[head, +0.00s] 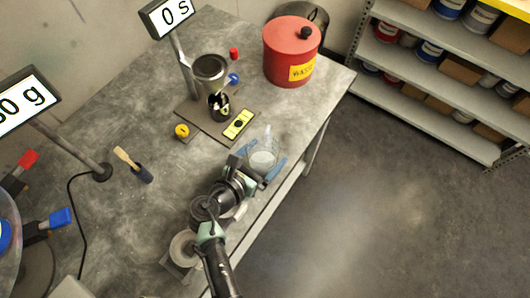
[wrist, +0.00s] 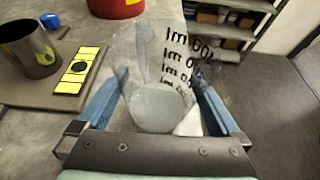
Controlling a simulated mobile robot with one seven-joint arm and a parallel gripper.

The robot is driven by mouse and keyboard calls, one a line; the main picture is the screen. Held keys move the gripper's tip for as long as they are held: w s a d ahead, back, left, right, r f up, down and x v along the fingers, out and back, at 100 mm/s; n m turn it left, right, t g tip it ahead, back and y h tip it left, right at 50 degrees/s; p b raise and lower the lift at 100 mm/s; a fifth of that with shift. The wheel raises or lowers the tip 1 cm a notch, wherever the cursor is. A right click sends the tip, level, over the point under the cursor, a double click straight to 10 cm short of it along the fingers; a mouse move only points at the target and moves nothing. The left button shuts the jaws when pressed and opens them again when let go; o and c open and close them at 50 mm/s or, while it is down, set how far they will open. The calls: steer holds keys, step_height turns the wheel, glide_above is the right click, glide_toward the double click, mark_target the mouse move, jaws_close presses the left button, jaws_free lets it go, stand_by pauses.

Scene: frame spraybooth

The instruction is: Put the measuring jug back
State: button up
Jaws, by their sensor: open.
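The clear measuring jug (head: 262,159) stands near the right edge of the grey bench. In the wrist view the jug (wrist: 160,100) has black ml markings on its wall and a pale grey round area low inside; I cannot tell if that is liquid or the base. My gripper (head: 262,157) is open, with one blue finger on each side of the jug. In the wrist view my gripper (wrist: 160,103) has the jug between its fingers, close to both; whether either touches is unclear.
A red waste can (head: 290,55) stands at the far end. A dark board holds a steel cup (head: 220,106) and a yellow-and-black strip (head: 239,124). A brush (head: 133,164) and a yellow roll (head: 182,131) lie left. A pale disc (head: 183,249) is near my arm.

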steer(key=v, duration=1.2)
